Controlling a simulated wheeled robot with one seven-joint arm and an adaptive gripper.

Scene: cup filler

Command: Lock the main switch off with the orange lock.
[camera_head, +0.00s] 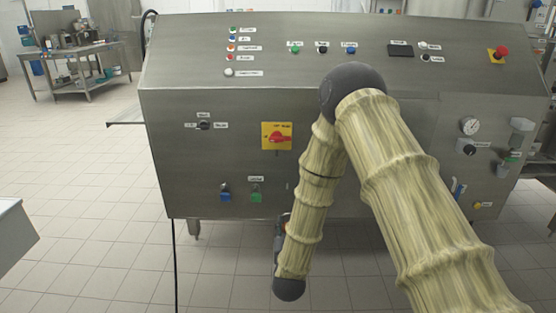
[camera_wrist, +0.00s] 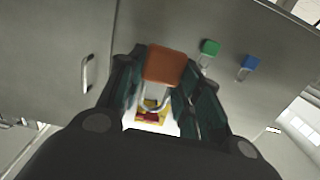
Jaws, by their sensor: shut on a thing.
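The main switch is a red rotary knob on a yellow plate (camera_head: 277,137) on the left part of the steel front panel. My gripper (camera_wrist: 162,78) is shut on the orange lock (camera_wrist: 166,64) in the wrist view, with the lock's body between the fingertips. Its pale metal shackle points down in the picture. Beyond the shackle, the yellow plate and red knob of the switch (camera_wrist: 152,112) show partly, apart from the lock as far as I can tell. In the head view, my arm mostly hides the gripper, and the orange lock cannot be made out.
A blue lock (camera_head: 225,193) and a green lock (camera_head: 256,193) hang below the switch; the wrist view shows the blue lock (camera_wrist: 249,64) and green lock (camera_wrist: 209,48) too. A red emergency button (camera_head: 501,52) is at upper right.

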